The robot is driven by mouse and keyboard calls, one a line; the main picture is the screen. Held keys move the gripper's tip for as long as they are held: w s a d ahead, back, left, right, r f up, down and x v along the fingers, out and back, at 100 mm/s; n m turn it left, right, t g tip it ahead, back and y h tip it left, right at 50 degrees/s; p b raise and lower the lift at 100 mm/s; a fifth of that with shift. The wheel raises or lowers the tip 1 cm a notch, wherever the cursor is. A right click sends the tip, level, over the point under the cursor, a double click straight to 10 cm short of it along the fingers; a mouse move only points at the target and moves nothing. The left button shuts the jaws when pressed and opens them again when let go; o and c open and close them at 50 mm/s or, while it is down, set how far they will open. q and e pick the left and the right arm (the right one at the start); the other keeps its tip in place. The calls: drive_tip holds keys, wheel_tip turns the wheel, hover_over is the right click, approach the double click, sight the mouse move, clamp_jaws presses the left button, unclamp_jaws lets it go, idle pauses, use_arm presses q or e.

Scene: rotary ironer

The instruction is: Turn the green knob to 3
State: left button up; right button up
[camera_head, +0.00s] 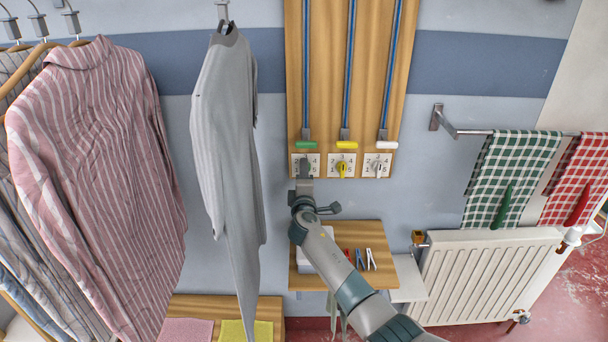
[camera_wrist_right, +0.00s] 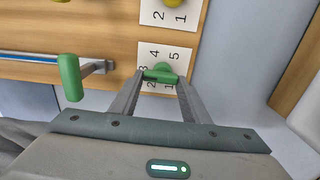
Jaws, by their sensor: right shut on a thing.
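My right gripper (camera_head: 305,168) reaches up to the leftmost dial plate (camera_head: 296,160) and covers its knob in the head view. In the right wrist view, the green knob (camera_wrist_right: 162,72) sits on a white plate (camera_wrist_right: 182,55) with numbers around it. My right gripper (camera_wrist_right: 161,82) is shut on the knob, one finger on each side of its bar. The bar lies crosswise in that view. A 3 is partly visible near its left end, but I cannot tell which end is the pointer. My left gripper is not in view.
A green-handled lever (camera_head: 306,145) is just above the gripper. A yellow knob (camera_head: 342,169) and a white knob (camera_head: 378,169) are to the right. A wooden shelf (camera_head: 376,240) with pegs is below. A grey garment (camera_head: 226,130) hangs close on the left.

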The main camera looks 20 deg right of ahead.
drive_tip(key=shift+f, duration=0.1)
idle(0.3)
drive_tip(key=o, duration=1)
drive_tip(key=shift+o, duration=0.2)
drive_tip(key=shift+s, duration=0.1)
drive_tip(key=b+v, duration=0.3)
drive_tip(key=v, duration=1.4)
drive_tip(key=shift+s, duration=0.1)
